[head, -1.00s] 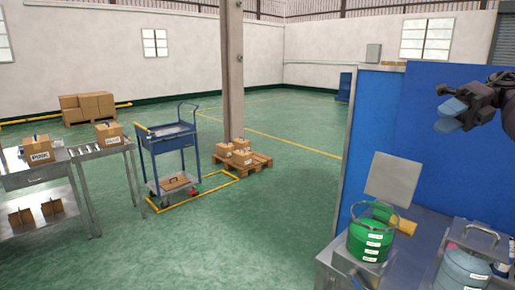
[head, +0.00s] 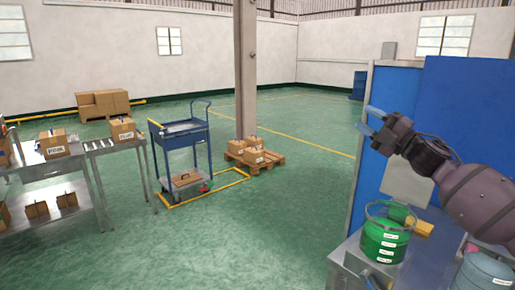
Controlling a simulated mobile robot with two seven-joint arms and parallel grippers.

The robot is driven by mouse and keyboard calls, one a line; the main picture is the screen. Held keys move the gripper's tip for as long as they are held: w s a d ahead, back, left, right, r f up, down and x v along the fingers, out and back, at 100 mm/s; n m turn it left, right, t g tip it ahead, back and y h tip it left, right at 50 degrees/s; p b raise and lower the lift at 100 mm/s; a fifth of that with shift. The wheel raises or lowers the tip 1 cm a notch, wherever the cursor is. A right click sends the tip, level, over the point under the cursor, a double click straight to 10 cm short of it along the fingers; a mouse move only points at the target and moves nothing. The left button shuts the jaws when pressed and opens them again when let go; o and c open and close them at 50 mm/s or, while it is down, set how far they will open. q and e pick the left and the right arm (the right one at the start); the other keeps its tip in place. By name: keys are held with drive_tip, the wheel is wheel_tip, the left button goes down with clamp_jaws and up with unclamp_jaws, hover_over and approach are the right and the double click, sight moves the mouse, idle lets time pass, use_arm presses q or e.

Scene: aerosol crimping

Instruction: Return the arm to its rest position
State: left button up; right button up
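My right arm (head: 478,195) comes in from the right edge. Its dark gripper ends in two blue fingers (head: 370,120) that point left and stand apart, with nothing between them. The gripper is in the air in front of the blue panel's left edge, above and clear of the bench. My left arm and gripper are out of view.
Below the gripper, a green pot (head: 386,240) with a hoop handle stands on a metal bench. A blue-grey canister (head: 484,272) and a yellow block (head: 420,228) are nearby. A blue panel (head: 470,110) rises behind. A blue cart (head: 183,140) stands left; the green floor between is open.

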drive_tip(key=s+a+f+m+t+h+b, duration=0.1)
drive_tip(key=s+f+m+h, duration=0.4)
drive_tip(key=f, duration=0.6)
drive_tip(key=s+a+f+m+t+h+b, duration=0.1)
drive_tip(key=s+f+m+h, duration=0.15)
drive_tip(key=f+m, duration=0.55)
drive_tip(key=s+f+m+t+h+b, duration=0.1)
drive_tip(key=s+f+m+h, duration=0.25)
drive_tip(key=f, duration=0.95)
use_arm(q)
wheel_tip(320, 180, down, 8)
drive_tip(key=b, duration=0.4)
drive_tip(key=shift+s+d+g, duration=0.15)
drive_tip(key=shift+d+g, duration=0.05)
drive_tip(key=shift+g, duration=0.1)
use_arm(e)
drive_tip(key=s+d+f+m+g+h, duration=0.1)
drive_tip(key=s+f+m+g+h, duration=0.1)
drive_tip(key=s+f, duration=1.2)
drive_tip(key=s+f+m+g+h, duration=0.3)
drive_tip(key=s+f+m+g, duration=0.2)
drive_tip(key=s+f, duration=0.9)
drive_tip(key=shift+s+d+m, duration=0.35)
drive_tip(key=shift+s+m, duration=0.8)
drive_tip(key=shift+m, duration=0.1)
drive_tip(key=shift+a, duration=0.1)
